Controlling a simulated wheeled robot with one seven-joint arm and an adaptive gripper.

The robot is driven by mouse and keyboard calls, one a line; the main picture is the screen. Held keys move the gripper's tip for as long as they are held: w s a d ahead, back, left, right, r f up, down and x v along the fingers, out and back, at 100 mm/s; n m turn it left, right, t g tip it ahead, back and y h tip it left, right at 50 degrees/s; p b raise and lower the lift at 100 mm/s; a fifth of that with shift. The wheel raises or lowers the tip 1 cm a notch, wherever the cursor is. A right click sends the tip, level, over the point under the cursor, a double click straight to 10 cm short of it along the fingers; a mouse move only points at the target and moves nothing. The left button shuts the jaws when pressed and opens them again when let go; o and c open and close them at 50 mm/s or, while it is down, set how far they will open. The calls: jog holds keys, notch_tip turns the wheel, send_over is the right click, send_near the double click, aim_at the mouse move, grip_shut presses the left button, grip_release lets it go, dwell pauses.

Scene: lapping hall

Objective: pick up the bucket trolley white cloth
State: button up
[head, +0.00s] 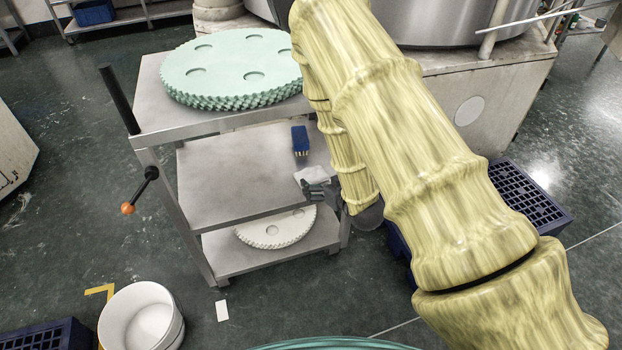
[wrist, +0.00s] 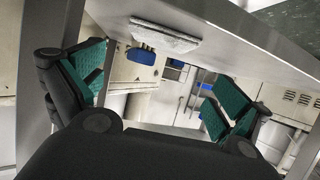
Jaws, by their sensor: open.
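The white cloth (head: 311,174) is a small folded pad on the middle shelf of the grey metal trolley, near its right front edge. In the wrist view the cloth (wrist: 165,37) shows above the middle of the picture, ahead of the gap between the fingers. My gripper (head: 318,190) is at the shelf's front right, close to the cloth and partly hidden by my arm. In the wrist view my gripper (wrist: 152,78) is open, its green pads wide apart with nothing held between them. Whether a finger touches the cloth cannot be told.
A blue brush (head: 300,140) lies behind the cloth on the middle shelf (head: 220,185). Green toothed discs (head: 235,60) lie on the top shelf, a pale disc (head: 275,230) on the bottom one. A white bucket (head: 140,318) stands on the floor, front left. A blue crate (head: 525,195) is at right.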

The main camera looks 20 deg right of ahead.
aim_at(309, 169)
jog(key=shift+f+b+x, duration=0.2)
jog(key=shift+b+x, duration=0.9)
jog(key=shift+x, duration=3.45)
jog(key=shift+d, duration=0.2)
jog(key=shift+s, duration=0.1)
jog(key=shift+c, duration=0.4)
jog(key=c, duration=0.7)
jog(key=shift+r, duration=0.15)
jog(key=shift+c, duration=0.2)
